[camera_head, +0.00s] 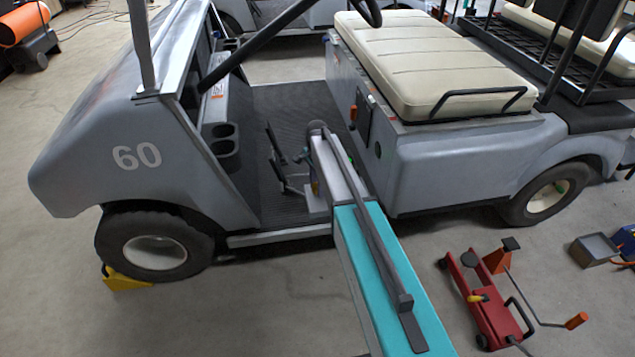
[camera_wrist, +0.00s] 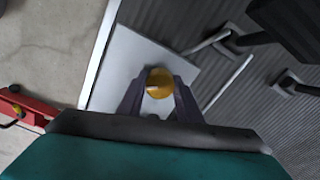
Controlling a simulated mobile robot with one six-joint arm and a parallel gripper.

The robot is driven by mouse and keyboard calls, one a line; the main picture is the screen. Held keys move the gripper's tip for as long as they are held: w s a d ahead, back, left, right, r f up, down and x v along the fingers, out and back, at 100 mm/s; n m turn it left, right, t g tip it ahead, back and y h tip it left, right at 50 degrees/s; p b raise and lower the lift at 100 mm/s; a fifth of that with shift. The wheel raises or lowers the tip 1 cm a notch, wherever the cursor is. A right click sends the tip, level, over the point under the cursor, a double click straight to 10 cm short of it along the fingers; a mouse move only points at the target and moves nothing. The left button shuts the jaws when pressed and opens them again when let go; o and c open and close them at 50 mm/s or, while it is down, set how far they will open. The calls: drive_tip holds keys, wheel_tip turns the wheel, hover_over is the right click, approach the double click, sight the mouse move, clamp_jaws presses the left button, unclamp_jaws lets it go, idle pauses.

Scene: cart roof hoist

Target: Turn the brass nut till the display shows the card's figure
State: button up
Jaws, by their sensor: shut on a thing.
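The brass nut (camera_wrist: 159,83) shows in the wrist view as a round, golden piece with a pale mark on its face. It sits over a light grey plate (camera_wrist: 128,60) on the cart's ribbed floor. My gripper (camera_wrist: 160,90) is shut on the nut, one dark finger on each side. In the head view my arm reaches into the cart's footwell and hides the nut and most of the plate. I cannot make out the display.
Pedals (camera_head: 280,158) stand beside my arm in the footwell. The cream seat (camera_head: 430,65) and its grey base lie to the right. A red floor jack (camera_head: 485,300) with a crank stands on the floor at right. A yellow chock (camera_head: 125,281) is at the front wheel.

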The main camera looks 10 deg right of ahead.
drive_tip(key=n+p, duration=0.5)
drive_tip(key=n, duration=0.1)
drive_tip(key=shift+r, duration=0.2)
drive_tip(key=n+p, duration=0.3)
drive_tip(key=n, duration=0.2)
drive_tip(key=shift+f+p, duration=0.2)
drive_tip(key=shift+p, duration=0.1)
drive_tip(key=o, duration=1)
drive_tip(key=shift+o, duration=0.2)
wheel_tip(320, 180, up, 14)
drive_tip(key=p, duration=0.1)
drive_tip(key=shift+f, duration=0.15)
idle(0.3)
